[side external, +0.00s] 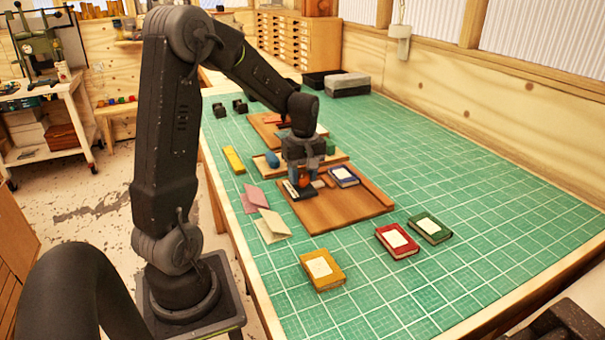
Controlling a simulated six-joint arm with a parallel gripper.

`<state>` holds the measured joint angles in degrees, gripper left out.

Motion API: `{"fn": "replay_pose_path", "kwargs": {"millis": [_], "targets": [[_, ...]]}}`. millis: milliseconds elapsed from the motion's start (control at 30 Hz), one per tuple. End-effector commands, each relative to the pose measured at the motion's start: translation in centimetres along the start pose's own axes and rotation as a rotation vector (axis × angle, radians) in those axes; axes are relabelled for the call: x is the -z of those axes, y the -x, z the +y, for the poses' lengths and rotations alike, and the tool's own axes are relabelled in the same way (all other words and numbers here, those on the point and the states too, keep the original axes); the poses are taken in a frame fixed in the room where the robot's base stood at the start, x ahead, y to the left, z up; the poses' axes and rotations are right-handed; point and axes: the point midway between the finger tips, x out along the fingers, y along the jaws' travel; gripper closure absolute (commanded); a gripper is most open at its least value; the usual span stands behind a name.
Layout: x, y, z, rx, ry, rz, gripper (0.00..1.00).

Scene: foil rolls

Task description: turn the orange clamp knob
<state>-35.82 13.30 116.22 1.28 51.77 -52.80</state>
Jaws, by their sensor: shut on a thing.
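The orange clamp knob (305,181) shows as a small orange patch low under my gripper (305,178), above the wooden board (345,208). My gripper points straight down and is shut on the knob. The fingers and the arm's end hide most of the knob, so its turn angle cannot be told. A dark flat piece with a pale label (296,190) lies just beside the knob on the board. A blue book with a pale label (343,176) lies to the right of the gripper.
Yellow (323,270), red (397,241) and green (430,228) books lie in front of the board. Pink (255,195) and cream (272,226) papers lie left. A blue round object (272,159) sits behind the gripper. Dark and grey bins (347,85) stand far back. The mat's right side is clear.

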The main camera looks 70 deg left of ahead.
Motion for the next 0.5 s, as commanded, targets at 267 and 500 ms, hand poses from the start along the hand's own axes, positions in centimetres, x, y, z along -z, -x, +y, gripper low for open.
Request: {"fn": "replay_pose_path", "kwargs": {"millis": [267,500], "targets": [[0.12,0.11,0.06,-0.004,0.004,0.003,0.84],[0.08,0.07,0.03,-0.002,0.003,0.002,0.42]]}}
